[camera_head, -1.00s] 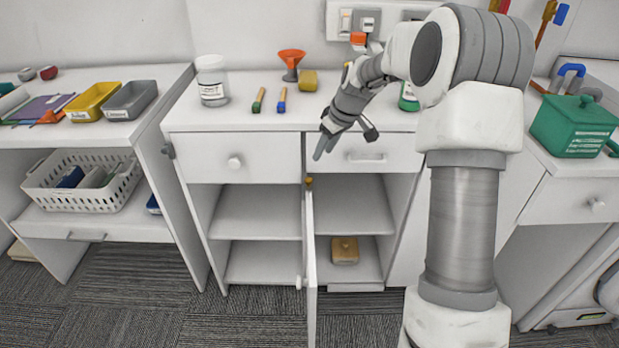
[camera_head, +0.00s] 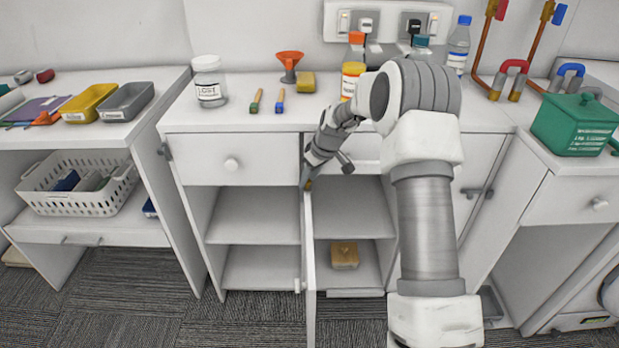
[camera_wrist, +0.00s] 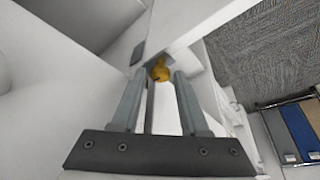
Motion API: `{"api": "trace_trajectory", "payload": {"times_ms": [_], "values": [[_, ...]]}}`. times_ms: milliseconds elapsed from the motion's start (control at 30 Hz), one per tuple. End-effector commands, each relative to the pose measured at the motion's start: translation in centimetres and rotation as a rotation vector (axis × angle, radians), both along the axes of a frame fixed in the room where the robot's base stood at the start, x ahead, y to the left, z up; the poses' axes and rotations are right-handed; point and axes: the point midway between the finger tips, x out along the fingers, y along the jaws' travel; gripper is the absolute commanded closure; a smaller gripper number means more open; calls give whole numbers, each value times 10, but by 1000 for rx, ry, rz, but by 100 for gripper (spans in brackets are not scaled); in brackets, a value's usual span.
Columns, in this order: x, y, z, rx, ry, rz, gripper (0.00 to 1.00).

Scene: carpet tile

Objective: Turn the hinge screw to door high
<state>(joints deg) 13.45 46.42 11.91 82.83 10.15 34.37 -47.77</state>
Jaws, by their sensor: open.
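The hinge screw (camera_wrist: 160,70) is a small yellow knob at the top of the open cabinet door. In the wrist view it sits just beyond and between my fingertips. My gripper (camera_wrist: 158,80) is open, with one finger on each side of the screw's line; I cannot tell whether either finger touches it. In the head view my gripper (camera_head: 306,182) is at the top of the door, and only a bit of the yellow screw (camera_head: 309,185) shows there. The white door (camera_head: 309,250) stands open, seen nearly edge-on, pointing toward me.
The cabinet shelves (camera_head: 255,230) are open on both sides of the door, with a wooden box (camera_head: 344,255) low on the right. A drawer (camera_head: 232,160) is above left.

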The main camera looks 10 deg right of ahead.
Motion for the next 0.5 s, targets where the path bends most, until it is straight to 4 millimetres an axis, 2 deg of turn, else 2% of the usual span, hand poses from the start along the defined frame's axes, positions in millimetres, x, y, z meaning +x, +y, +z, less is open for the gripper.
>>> {"api": "trace_trajectory", "payload": {"times_ms": [33,267,300,500], "values": [[0,0,0,0,0,0,56],[0,0,0,0,0,0,97],[0,0,0,0,0,0,100],[0,0,0,0,0,-1,100]]}}
